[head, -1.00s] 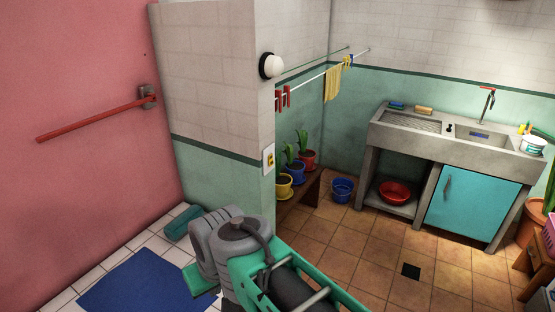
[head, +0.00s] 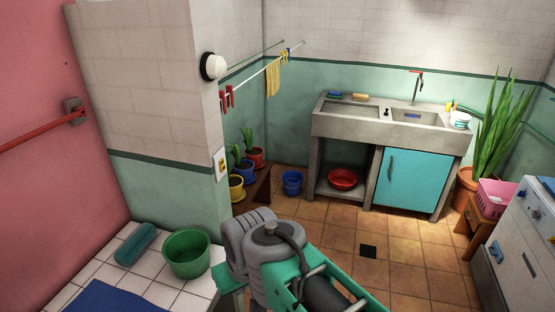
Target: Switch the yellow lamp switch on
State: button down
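The yellow lamp switch (head: 222,163) sits in a white plate on the narrow end face of the tiled wall, left of centre in the head view. It is too small to tell which way it is set. The round white wall lamp (head: 214,67) on a black base is above it on the same wall end and looks unlit. My arm rises from the bottom centre, below and to the right of the switch, apart from it. My gripper's fingers do not show in this view.
A green bucket (head: 187,254) stands on white tiles below the switch. A drying rail (head: 262,68) juts out near the lamp. Brown floor tiles (head: 330,236) are open before the concrete sink (head: 350,128).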

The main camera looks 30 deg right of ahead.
aim_at(222, 165)
jog(key=z, duration=0.3)
jog(key=i, duration=0.4)
jog(key=u, duration=1.05)
